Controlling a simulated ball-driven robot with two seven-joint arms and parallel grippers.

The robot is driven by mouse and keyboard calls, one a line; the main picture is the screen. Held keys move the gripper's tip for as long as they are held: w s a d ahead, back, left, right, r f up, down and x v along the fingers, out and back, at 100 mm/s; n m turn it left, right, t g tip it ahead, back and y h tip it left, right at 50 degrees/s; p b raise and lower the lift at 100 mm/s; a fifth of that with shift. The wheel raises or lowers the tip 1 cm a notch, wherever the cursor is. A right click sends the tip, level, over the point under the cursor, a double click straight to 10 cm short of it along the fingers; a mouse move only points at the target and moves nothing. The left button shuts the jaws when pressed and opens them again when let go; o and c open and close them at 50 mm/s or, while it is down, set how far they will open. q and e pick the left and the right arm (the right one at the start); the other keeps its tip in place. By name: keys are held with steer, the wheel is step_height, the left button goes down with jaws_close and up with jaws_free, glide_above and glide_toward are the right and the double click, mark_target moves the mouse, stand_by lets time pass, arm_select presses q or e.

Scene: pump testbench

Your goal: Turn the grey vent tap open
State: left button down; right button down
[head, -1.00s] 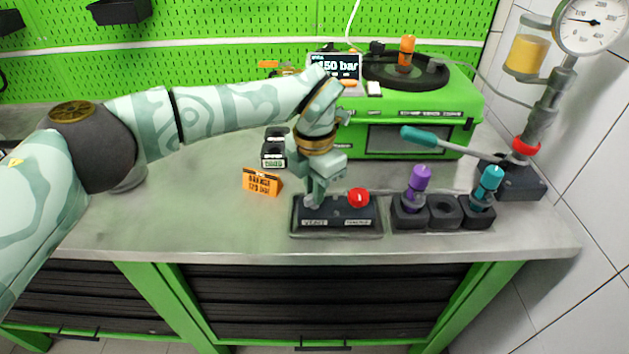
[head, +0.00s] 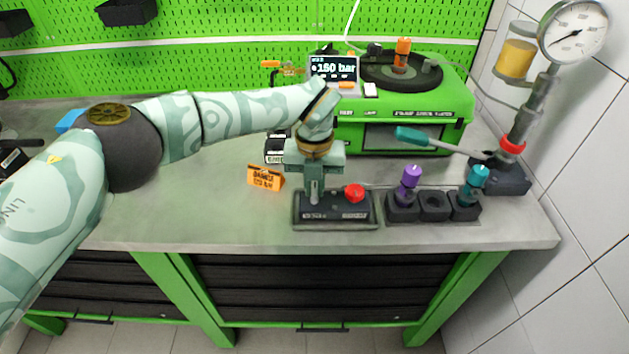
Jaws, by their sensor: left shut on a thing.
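The grey vent tap sits on the left part of a dark control box (head: 338,222) at the bench's front, beside a red mushroom button (head: 354,193). My left gripper (head: 314,196) points straight down over that spot. Its fingers are shut on the tap, which they hide almost wholly, so I cannot tell the tap's angle. My right gripper is not in view.
An orange warning sign (head: 265,177) stands left of the box. A dark holder with purple (head: 411,177) and teal (head: 475,178) tools stands to the right. Behind is a green test unit (head: 460,103); a hand pump with a gauge (head: 573,32) stands at far right.

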mark_target(315, 189)
arm_select(q)
steer(key=shift+w+r+n, duration=0.1)
steer(key=shift+n, duration=0.3)
steer(key=c, duration=1.5)
jaws_free()
steer(key=shift+o, duration=0.2)
step_height(315, 189, up, 16)
steer(key=p, duration=0.2)
steer(key=shift+r, duration=0.1)
